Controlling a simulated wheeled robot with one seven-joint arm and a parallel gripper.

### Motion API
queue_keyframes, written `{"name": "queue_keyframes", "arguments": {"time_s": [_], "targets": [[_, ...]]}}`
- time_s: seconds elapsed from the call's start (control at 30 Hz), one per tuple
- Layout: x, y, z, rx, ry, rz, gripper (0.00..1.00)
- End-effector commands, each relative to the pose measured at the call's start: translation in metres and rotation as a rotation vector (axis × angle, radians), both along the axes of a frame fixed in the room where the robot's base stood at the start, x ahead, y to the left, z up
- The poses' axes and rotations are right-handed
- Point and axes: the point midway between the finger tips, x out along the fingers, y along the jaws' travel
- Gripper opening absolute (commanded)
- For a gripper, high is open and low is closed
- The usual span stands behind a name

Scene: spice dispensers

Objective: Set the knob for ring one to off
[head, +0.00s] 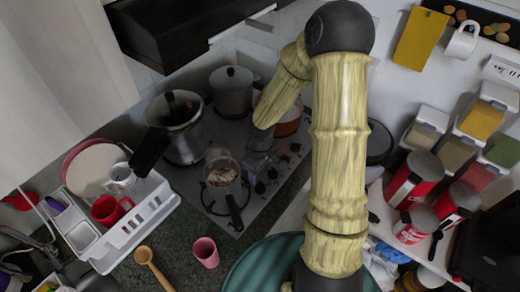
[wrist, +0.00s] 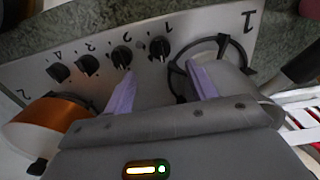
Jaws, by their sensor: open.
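In the wrist view, a row of black knobs lies along the stove's edge with numbers beside them. The knob (wrist: 159,48) nearest the large "1" is farthest right in the row; I read its small label as 1, though it is small. Its pointer setting is too small to tell. The ring (wrist: 222,42) near the large "1" is partly hidden by my right finger. My gripper (wrist: 160,86) has its two purple fingers spread, nothing between them, with the knob ahead of the gap. I see no contact. In the head view, the knobs (head: 260,187) are below my arm.
An orange pot (wrist: 45,122) is left of my gripper in the wrist view. A pink cup (head: 206,252) and wooden spoon (head: 144,256) lie on the counter.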

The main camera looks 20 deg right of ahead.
Motion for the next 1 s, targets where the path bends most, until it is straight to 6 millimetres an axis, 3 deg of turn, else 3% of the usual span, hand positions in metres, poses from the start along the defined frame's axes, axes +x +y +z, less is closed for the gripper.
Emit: {"name": "queue_keyframes", "arguments": {"time_s": [0.03, 0.3, 0.5, 1.0], "targets": [[0.001, -0.001, 0.013, 0.0, -0.004, -0.003, 0.57], [0.001, -0.001, 0.066, -0.001, -0.003, -0.002, 0.57], [0.0, 0.0, 0.092, 0.0, -0.001, -0.001, 0.57], [0.0, 0.0, 0.096, 0.001, 0.001, 0.002, 0.57]]}}
